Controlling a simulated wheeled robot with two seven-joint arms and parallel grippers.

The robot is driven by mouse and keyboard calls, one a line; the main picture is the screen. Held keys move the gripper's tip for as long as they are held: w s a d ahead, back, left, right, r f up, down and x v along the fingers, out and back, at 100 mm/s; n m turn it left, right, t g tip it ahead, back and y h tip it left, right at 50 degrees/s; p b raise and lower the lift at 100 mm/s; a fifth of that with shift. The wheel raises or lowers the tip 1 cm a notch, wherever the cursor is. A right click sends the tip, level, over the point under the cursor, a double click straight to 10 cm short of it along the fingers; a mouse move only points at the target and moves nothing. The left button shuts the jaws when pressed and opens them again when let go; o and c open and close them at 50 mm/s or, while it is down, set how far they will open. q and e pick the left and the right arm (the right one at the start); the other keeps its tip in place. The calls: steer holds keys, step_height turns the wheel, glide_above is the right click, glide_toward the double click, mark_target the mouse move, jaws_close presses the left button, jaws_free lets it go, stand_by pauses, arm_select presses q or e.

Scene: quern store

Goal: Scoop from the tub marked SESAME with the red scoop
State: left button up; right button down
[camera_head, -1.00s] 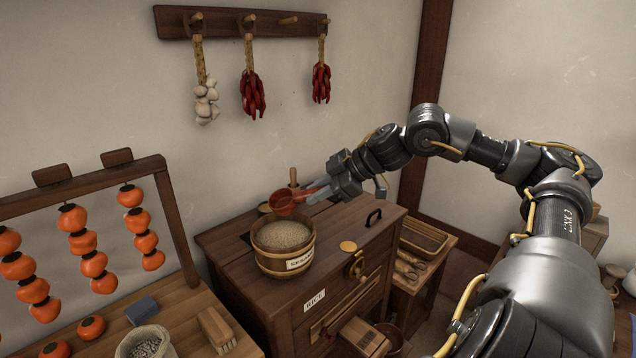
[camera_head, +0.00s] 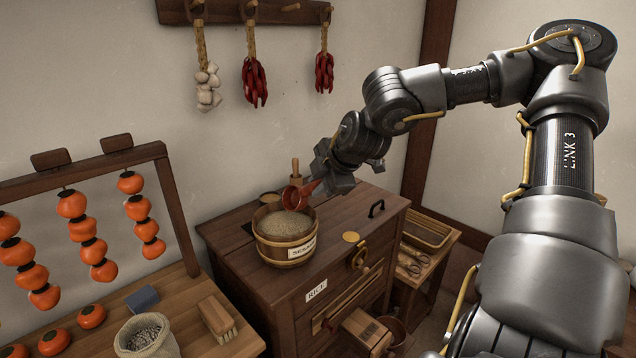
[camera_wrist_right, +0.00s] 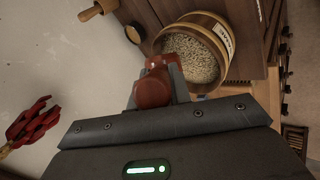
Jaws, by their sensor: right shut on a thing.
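The wooden tub (camera_head: 287,252) stands on top of the dark wooden chest, full of pale seeds (camera_head: 283,224). Its white label (camera_head: 301,249) appears to read SESAME. My right gripper (camera_head: 322,181) is shut on the handle of the red scoop (camera_head: 292,197), behind and above the tub. The scoop tilts down, its bowl at the tub's far rim in the picture; I cannot tell if it touches the seeds. In the right wrist view, the red scoop (camera_wrist_right: 154,88) shows beside the tub (camera_wrist_right: 222,38) with its seeds (camera_wrist_right: 190,58). My left gripper is not in view.
A wooden handle (camera_head: 295,168) rises behind the tub. A persimmon rack (camera_head: 168,200), brush (camera_head: 217,318) and sack (camera_head: 146,336) are at left. The chest top's right side is mostly clear.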

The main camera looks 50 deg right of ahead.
steer(key=shift+d+f+b, duration=0.1)
steer(key=shift+f+b, duration=0.25)
steer(key=shift+f, duration=0.55)
steer(key=f+y, duration=0.1)
steer(key=f, duration=0.1)
steer(key=a+f+m+y+p, duration=0.1)
steer(key=f+y, duration=0.1)
steer(key=shift+a+f, duration=0.1)
steer(key=shift+f, duration=0.1)
steer(key=m+y+p, duration=0.1)
steer(key=p, duration=0.1)
step_height(320, 180, up, 4)
steer(key=m+t+y+p, duration=0.25)
steer(key=y+p, duration=0.35)
steer(key=p, duration=0.7)
glide_above(315, 221)
steer(key=d, duration=0.2)
steer(key=shift+r+m+g, duration=0.2)
steer(key=shift+m+g, duration=0.05)
steer(key=shift+g, duration=0.1)
